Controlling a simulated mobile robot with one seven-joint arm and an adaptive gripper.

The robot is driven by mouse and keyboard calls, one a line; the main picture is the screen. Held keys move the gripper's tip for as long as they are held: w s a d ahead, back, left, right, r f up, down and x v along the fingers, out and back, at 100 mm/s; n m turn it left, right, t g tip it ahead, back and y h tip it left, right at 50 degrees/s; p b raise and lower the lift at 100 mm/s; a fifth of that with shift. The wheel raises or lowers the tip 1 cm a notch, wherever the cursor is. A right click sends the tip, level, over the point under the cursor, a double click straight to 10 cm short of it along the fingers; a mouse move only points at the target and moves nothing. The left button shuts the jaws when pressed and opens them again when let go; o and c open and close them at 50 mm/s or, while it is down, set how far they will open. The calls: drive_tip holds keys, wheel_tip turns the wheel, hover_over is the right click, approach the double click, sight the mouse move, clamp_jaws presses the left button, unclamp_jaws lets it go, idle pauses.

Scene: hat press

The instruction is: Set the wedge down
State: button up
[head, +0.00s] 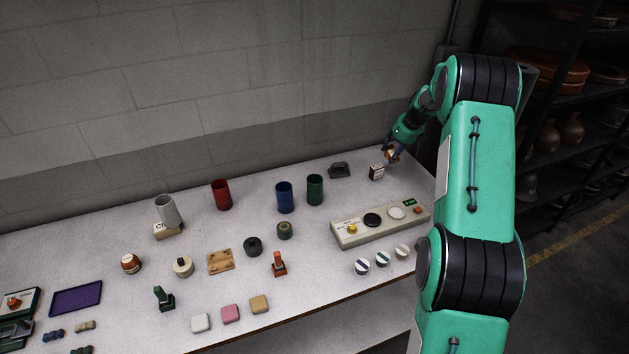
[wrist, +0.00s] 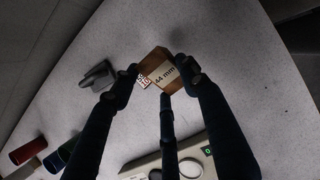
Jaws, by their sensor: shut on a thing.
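The wedge (wrist: 160,70) is a brown wooden piece with a pale label reading "44 mm". My gripper (wrist: 159,76) is shut on it, with the dark fingers around its sides. In the head view, my gripper (head: 393,154) is at the far right end of the table, and the wedge shows small and tan at its fingertips. A small dark-topped block with a white label (head: 376,172) stands on the table just left of my gripper. In the wrist view its label (wrist: 143,82) shows beside the wedge. I cannot tell whether the wedge touches the table or that block.
A dark grey object (head: 339,170) sits left of the labelled block. A beige control panel (head: 350,237) lies nearer the front. Green (head: 315,190), blue (head: 285,197) and red (head: 221,194) cylinders stand further left. Bare tabletop lies beyond the wedge in the wrist view.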

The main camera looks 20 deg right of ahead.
drive_tip(key=w+a+n, duration=0.2)
drive_tip(key=w+a, duration=0.3)
drive_tip(key=a, duration=1)
drive_tip(key=w+a+n+y, duration=0.1)
drive_tip(key=w+a, duration=0.3)
drive_tip(key=a, duration=1.2)
drive_tip(key=shift+w+r+n, duration=0.15)
drive_tip(key=shift+w+n, duration=0.2)
drive_tip(key=shift+n, duration=0.05)
drive_tip(key=shift+a, duration=0.1)
drive_tip(key=shift+f+b, duration=0.65)
drive_tip(key=shift+f, duration=1.9)
drive_tip(key=shift+f+b, duration=0.7)
drive_tip(key=shift+f, duration=1.8)
drive_tip(key=o, duration=1.2)
drive_tip(key=shift+f, duration=0.1)
drive_tip(key=shift+c, duration=0.2)
